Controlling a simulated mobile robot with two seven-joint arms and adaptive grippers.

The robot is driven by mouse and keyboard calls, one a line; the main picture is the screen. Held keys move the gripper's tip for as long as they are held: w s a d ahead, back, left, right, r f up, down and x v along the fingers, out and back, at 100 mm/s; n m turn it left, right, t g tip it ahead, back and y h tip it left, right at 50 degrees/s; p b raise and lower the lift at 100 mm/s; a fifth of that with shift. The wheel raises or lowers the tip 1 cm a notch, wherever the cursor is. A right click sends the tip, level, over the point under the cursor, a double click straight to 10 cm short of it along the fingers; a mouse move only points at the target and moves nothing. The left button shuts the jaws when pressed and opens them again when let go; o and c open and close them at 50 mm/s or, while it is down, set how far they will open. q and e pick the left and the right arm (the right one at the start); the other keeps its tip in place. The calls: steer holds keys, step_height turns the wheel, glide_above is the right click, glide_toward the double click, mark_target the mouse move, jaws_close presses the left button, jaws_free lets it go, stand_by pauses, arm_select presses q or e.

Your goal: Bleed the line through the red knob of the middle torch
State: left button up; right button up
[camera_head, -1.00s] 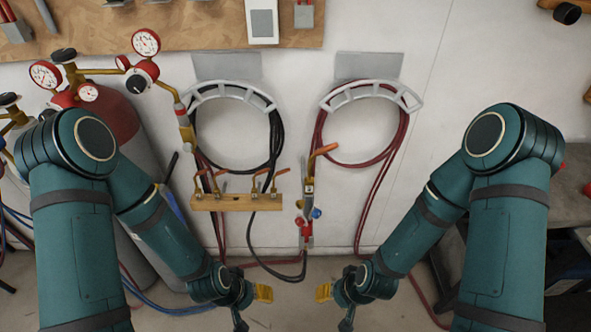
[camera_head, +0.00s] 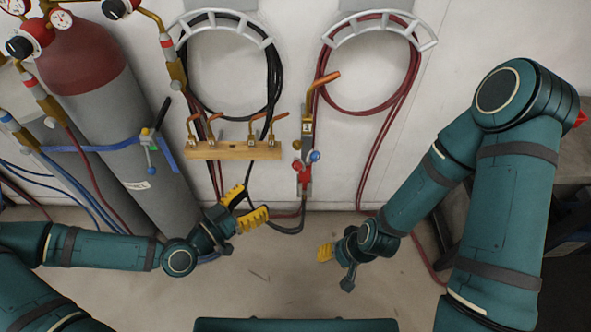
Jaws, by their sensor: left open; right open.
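One torch (camera_head: 307,128) hangs upright on the wall between the two hose loops, with an orange bent tip. Its red knob (camera_head: 302,170) sits low on the left and a blue knob (camera_head: 315,156) is just above it to the right. I cannot tell from this view which torch counts as the middle one. My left gripper (camera_head: 246,205) is open and empty, with yellow finger pads, below and left of the red knob and apart from it. My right gripper (camera_head: 336,266) is open and empty, further below and right of the torch.
A wooden block (camera_head: 233,150) holding several copper tips is left of the torch. Black hose (camera_head: 272,90) and red hose (camera_head: 414,65) hang in loops. A grey cylinder with a red top (camera_head: 85,60) stands left. The floor (camera_head: 290,285) below the torch is clear.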

mark_target(295, 167)
arm_select(q)
steer(key=b+x, duration=0.1)
steer(key=x, duration=0.3)
steer(key=b+x, duration=0.1)
steer(key=x, duration=0.4)
steer(key=b+x, duration=0.2)
steer(key=x, duration=0.2)
steer(key=shift+w+d+r, duration=0.15)
steer(key=shift+w+r, duration=0.15)
steer(key=shift+c, duration=0.4)
jaws_close()
